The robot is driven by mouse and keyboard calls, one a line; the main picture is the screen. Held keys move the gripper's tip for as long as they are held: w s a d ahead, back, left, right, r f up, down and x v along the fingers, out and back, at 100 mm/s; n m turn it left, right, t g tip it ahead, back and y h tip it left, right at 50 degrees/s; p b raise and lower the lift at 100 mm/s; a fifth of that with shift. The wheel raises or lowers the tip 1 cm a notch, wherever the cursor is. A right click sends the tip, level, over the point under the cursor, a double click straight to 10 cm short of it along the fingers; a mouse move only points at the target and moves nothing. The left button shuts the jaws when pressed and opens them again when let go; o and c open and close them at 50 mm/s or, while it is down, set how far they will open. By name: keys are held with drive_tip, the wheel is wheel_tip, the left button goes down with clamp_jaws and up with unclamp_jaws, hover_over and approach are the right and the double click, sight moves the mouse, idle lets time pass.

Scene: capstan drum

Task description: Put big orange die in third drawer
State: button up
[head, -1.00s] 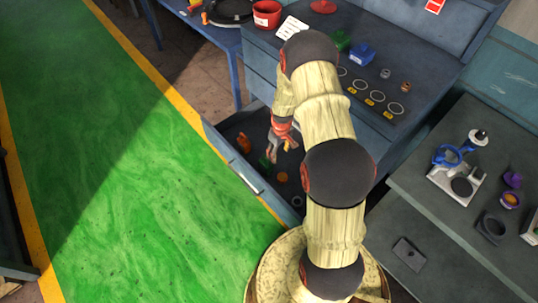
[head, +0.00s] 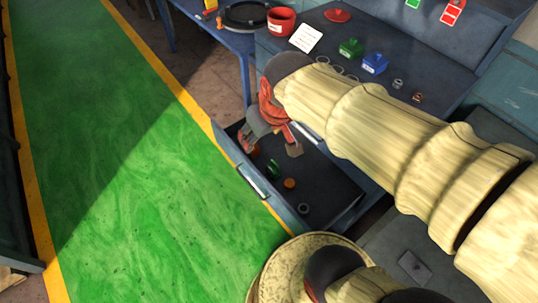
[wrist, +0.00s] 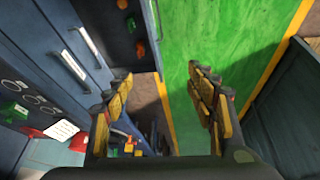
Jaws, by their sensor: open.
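The open drawer (head: 333,196) sticks out low from the blue cabinet and also shows at the top of the wrist view (wrist: 116,36). In the wrist view two shut drawer fronts lie beside it. An orange piece (head: 255,150) lies in it, partly hidden by my gripper; an orange piece in the drawer also shows in the wrist view (wrist: 140,48). Another orange thing (head: 211,4) is on the blue table, at the frame's top edge. I cannot tell which is the big orange die. My gripper (head: 275,138) is open and empty, over the drawer's far end.
The drawer also holds a green piece (head: 273,169), an orange disc (head: 290,183) and a grey ring (head: 303,208). A red pot (head: 281,21), green box (head: 351,47) and blue box (head: 375,63) stand on the cabinet. The green floor (head: 130,190) is clear.

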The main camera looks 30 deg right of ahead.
drive_tip(key=s+a+r, duration=0.2)
drive_tip(key=s, duration=0.5)
drive_tip(key=shift+s+a+t, duration=0.3)
drive_tip(key=shift+s+t, duration=0.1)
drive_tip(key=shift+c, duration=0.4)
idle(0.4)
